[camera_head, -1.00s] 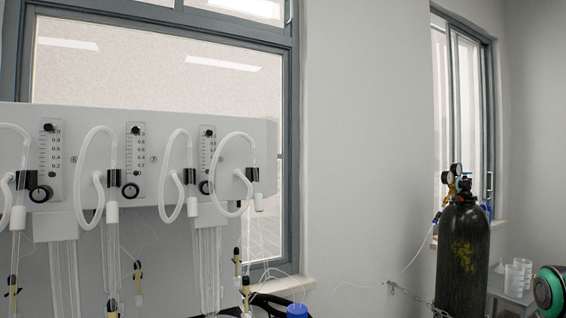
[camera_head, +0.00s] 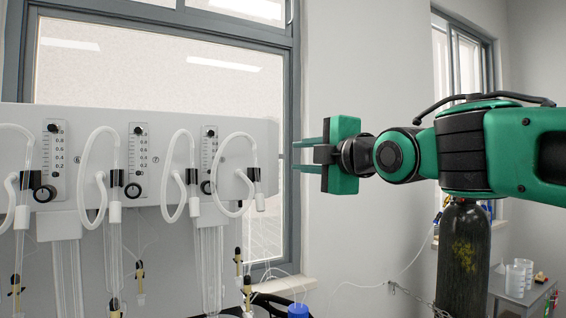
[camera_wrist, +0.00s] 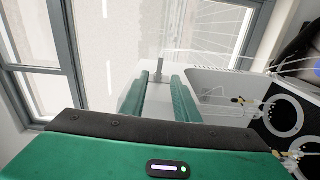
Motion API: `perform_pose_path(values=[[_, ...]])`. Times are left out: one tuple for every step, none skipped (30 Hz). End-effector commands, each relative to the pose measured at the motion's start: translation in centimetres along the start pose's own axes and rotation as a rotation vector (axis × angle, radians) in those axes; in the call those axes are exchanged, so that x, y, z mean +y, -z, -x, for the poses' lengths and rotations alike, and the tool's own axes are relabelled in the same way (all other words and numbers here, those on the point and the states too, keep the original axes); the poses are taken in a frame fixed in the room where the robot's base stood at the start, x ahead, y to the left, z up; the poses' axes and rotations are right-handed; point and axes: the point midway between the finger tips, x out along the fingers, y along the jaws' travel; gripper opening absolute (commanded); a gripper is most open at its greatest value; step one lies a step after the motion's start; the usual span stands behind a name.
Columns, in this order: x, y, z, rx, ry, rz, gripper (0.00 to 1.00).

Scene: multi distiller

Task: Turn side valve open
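The distiller is a white panel (camera_head: 265,128) with gauges, black knobs and looped white tubes, at the left of the head view. My gripper (camera_head: 295,155) is to the right of the panel's right end, its two green fingers pointing left at it. The fingers are open with nothing between them in the head view. In the wrist view my gripper (camera_wrist: 160,85) shows its fingers apart, and a small grey stem (camera_wrist: 159,68) stands near their tips, roughly centred. It may be the side valve; I cannot tell whether it is touched. The head view does not show the valve clearly.
A tall window (camera_head: 160,80) is behind the panel. A dark gas cylinder (camera_head: 463,258) stands at the right, partly hidden by my arm. Clear beakers (camera_head: 518,277) are on a side table.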

Motion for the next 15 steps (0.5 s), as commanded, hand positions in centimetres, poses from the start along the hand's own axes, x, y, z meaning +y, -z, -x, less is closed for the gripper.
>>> perform_pose_path(values=[[-0.1,-0.1,-0.9,0.000,0.003,-0.002,0.28],[-0.1,-0.1,-1.3,0.000,0.003,-0.002,0.28],[-0.1,0.0,-2.0,0.001,0.003,-0.002,0.28],[-0.2,0.0,-2.5,0.001,0.003,-0.003,0.28],[-0.1,0.0,-3.0,0.000,0.003,-0.003,0.28],[-0.1,-0.1,-3.6,-0.001,0.003,-0.003,0.28],[-0.2,-0.1,-4.1,-0.001,0.003,-0.004,0.28],[-0.2,0.0,-4.6,0.000,0.003,-0.004,0.28],[-0.2,0.0,-5.2,0.000,0.004,-0.004,0.28],[-0.1,0.0,-5.7,0.000,0.003,-0.004,0.28],[-0.2,-0.1,-6.1,-0.001,0.004,-0.004,0.28],[-0.2,-0.1,-6.7,-0.002,0.004,-0.004,0.28],[-0.1,-0.1,-7.0,-0.001,0.003,-0.004,0.28],[-0.1,-0.1,-7.3,-0.001,0.003,-0.004,0.28],[-0.2,-0.1,-7.8,-0.001,0.004,-0.004,0.28]])
